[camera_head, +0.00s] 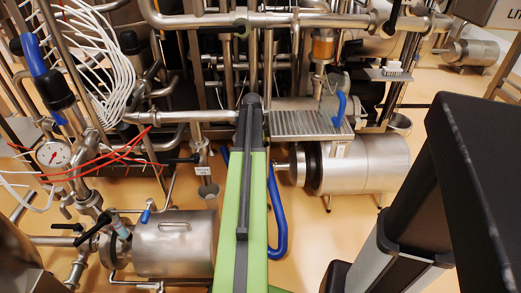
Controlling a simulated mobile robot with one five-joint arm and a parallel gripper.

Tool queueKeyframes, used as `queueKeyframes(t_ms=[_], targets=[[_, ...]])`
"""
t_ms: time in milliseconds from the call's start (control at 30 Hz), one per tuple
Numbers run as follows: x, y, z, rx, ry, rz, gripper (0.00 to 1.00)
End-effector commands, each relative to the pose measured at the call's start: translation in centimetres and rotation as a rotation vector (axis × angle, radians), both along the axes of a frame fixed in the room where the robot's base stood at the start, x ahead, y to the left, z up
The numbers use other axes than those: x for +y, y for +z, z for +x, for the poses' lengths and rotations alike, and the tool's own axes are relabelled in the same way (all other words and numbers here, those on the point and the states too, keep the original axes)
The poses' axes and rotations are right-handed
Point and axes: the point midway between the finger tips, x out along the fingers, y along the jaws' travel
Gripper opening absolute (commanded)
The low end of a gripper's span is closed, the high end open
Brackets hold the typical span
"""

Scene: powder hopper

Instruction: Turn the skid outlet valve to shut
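Several valve handles show, and I cannot tell which is the skid outlet valve. A black lever (184,160) sticks out to the left beside a vertical steel pipe with a small white tag (202,170). Black handles (93,228) sit on the pipework at the lower left, near a steel cylinder (175,245). A blue handle (339,110) stands at the right of a ribbed steel plate. The open or shut position of these valves is not clear. My gripper is not in view.
A green beam with a dark rail (243,185) runs up the middle and hides what is behind it. A steel motor-like cylinder (360,164) stands right of it. A pressure gauge (53,154) and red and white cables are at left. Bare tan floor (330,225) shows lower right.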

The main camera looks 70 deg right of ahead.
Motion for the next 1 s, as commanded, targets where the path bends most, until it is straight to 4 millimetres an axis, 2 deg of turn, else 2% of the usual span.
queueKeyframes(t_ms=[267,300,467,867,1000], targets=[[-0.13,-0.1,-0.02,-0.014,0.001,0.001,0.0],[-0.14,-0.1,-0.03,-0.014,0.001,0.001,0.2],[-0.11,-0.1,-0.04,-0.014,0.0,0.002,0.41],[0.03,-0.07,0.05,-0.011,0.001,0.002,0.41],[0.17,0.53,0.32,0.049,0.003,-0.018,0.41]])
